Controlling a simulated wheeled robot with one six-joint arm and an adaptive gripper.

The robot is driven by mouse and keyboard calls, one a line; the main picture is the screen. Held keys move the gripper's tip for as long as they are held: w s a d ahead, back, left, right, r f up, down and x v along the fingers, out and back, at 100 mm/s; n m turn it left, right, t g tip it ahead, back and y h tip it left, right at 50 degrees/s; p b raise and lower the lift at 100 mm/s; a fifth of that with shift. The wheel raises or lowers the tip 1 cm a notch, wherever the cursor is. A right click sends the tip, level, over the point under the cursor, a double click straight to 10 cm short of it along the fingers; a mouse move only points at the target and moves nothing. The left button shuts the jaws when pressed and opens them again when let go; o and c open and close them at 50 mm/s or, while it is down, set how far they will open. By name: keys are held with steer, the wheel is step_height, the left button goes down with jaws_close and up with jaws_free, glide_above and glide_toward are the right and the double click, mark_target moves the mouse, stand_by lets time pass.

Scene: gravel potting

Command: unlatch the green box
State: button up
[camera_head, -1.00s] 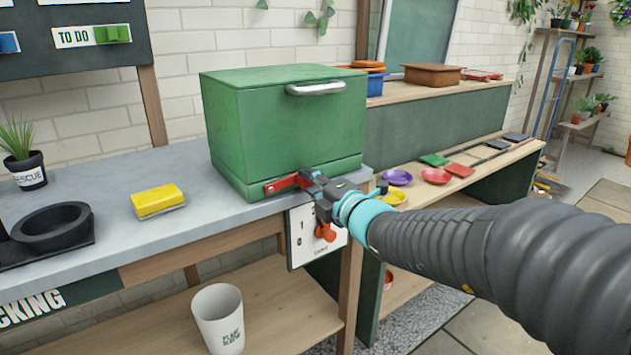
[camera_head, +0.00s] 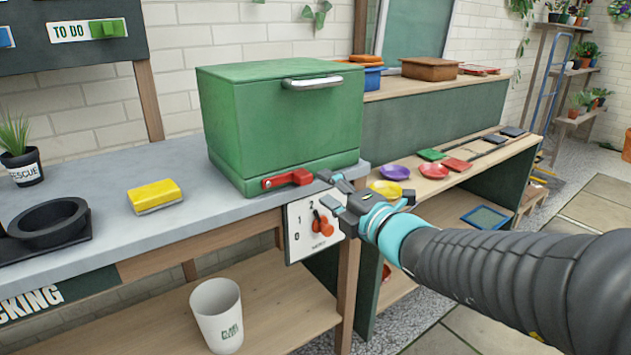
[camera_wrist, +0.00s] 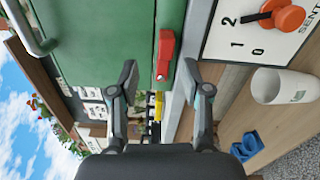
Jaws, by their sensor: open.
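The green box (camera_head: 280,120) stands on the grey bench with its lid down and a silver handle (camera_head: 312,83) on its front. Its red latch (camera_head: 287,179) lies near level along the lower front edge. In the wrist view the red latch (camera_wrist: 165,54) shows ahead, on the face of the green box (camera_wrist: 105,40). My gripper (camera_head: 338,190) is open and empty, just right of the latch and apart from it. In the wrist view the open fingers (camera_wrist: 160,82) sit either side of the view's middle, with the latch beyond them.
A white dial panel (camera_head: 314,228) with an orange knob hangs on the bench front below the box. A yellow sponge (camera_head: 155,195) and a black round dish (camera_head: 48,222) lie on the bench. A white bin (camera_head: 217,315) stands on the lower shelf.

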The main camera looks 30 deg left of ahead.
steer(key=v, duration=0.5)
steer(key=shift+a, duration=0.1)
stand_by(0.3)
